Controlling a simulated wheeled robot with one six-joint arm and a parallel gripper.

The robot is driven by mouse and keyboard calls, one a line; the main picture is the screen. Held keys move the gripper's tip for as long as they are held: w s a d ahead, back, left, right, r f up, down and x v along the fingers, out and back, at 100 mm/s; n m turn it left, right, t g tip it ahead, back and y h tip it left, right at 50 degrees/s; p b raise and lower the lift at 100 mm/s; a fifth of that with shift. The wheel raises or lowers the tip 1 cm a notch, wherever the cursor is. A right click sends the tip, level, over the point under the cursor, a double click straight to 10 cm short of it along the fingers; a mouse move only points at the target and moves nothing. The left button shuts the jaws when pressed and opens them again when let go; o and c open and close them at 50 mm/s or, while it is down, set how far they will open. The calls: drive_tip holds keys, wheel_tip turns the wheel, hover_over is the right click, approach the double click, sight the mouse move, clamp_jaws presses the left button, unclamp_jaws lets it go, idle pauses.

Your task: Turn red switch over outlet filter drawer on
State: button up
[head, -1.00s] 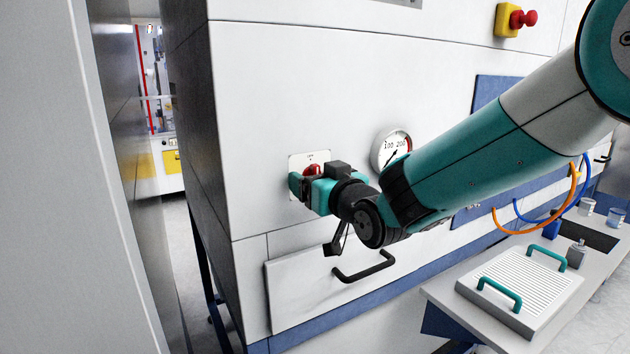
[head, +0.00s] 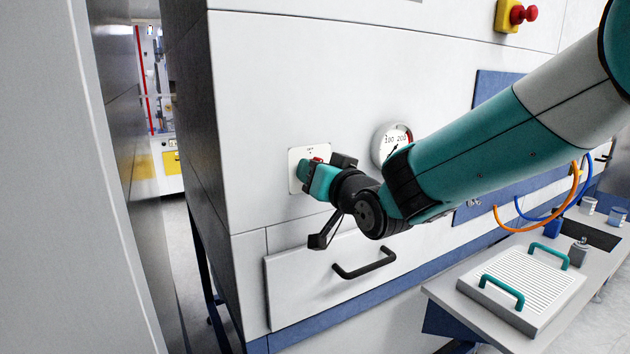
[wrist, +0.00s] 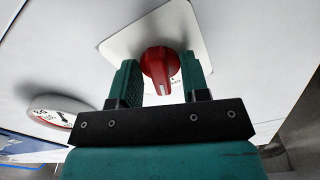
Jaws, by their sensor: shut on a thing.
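The red switch (wrist: 159,66) is a rotary knob on a pale square plate (wrist: 121,45) on the white machine front. In the head view only a bit of the red switch (head: 318,159) shows above my gripper (head: 311,176). In the wrist view the knob sits between the two teal fingers of my gripper (wrist: 158,80). My gripper is shut on the red switch, though small gaps seem to show beside the knob. The outlet filter drawer (head: 305,290), a white front with a black handle (head: 364,264), is shut below the switch.
A round gauge (head: 391,145) is right of the switch, close to my wrist. A yellow box with a red button (head: 517,14) is at the upper right. A bench with a teal-handled tray (head: 530,287) stands at the lower right. A grey wall (head: 70,200) fills the left.

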drive_tip(key=m+b, duration=0.1)
drive_tip(key=m, duration=0.3)
drive_tip(key=shift+f+b, duration=0.15)
drive_tip(key=shift+b, duration=0.2)
drive_tip(key=shift+m, duration=0.7)
drive_tip(key=m+b, duration=0.2)
drive_tip(key=shift+f+m, duration=0.1)
drive_tip(key=shift+m, duration=0.3)
drive_tip(key=m+b, duration=0.2)
drive_tip(key=m, duration=0.3)
drive_tip(key=shift+m, duration=0.3)
drive_tip(key=o, duration=1.1)
drive_tip(key=shift+r, duration=0.2)
drive_tip(key=shift+o, duration=0.2)
